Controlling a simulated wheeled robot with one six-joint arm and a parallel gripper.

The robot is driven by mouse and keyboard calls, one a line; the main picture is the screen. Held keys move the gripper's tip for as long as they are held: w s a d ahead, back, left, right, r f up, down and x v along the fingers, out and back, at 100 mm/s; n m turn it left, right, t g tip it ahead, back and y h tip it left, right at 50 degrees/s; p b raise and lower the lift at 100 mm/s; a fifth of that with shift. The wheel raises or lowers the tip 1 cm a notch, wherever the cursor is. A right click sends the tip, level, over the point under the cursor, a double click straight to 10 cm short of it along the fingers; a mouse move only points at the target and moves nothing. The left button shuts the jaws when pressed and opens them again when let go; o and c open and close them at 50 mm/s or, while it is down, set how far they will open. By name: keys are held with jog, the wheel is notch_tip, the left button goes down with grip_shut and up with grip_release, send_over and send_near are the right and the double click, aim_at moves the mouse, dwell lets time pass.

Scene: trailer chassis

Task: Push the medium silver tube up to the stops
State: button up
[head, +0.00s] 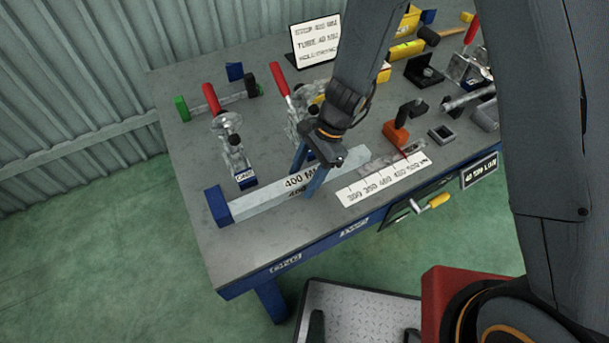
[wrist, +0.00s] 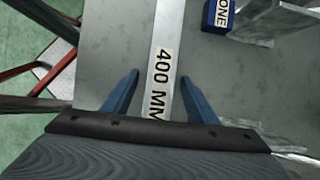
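A long silver square tube (head: 265,200) labelled "400 MM" lies along the front of the bench. Its left end is at a blue block (head: 217,206); I cannot tell whether they touch. In the wrist view the tube (wrist: 166,35) runs up between my fingers. My gripper (head: 302,183) is over the tube, with its blue fingers apart. In the wrist view the gripper (wrist: 160,78) is open, with one finger on each side and a gap to the tube. A blue block (head: 245,179) with a white label sits at the foot of a toggle clamp behind the tube.
Toggle clamps with red handles (head: 211,98) stand behind the tube. A white ruler strip (head: 384,180) lies to the right at the front edge. An orange-based tool (head: 397,133) and a small square ring (head: 441,134) are further right. A sign (head: 315,42) stands at the back.

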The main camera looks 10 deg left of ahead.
jog(key=shift+b+v, duration=0.8)
jog(key=shift+v, duration=3.1)
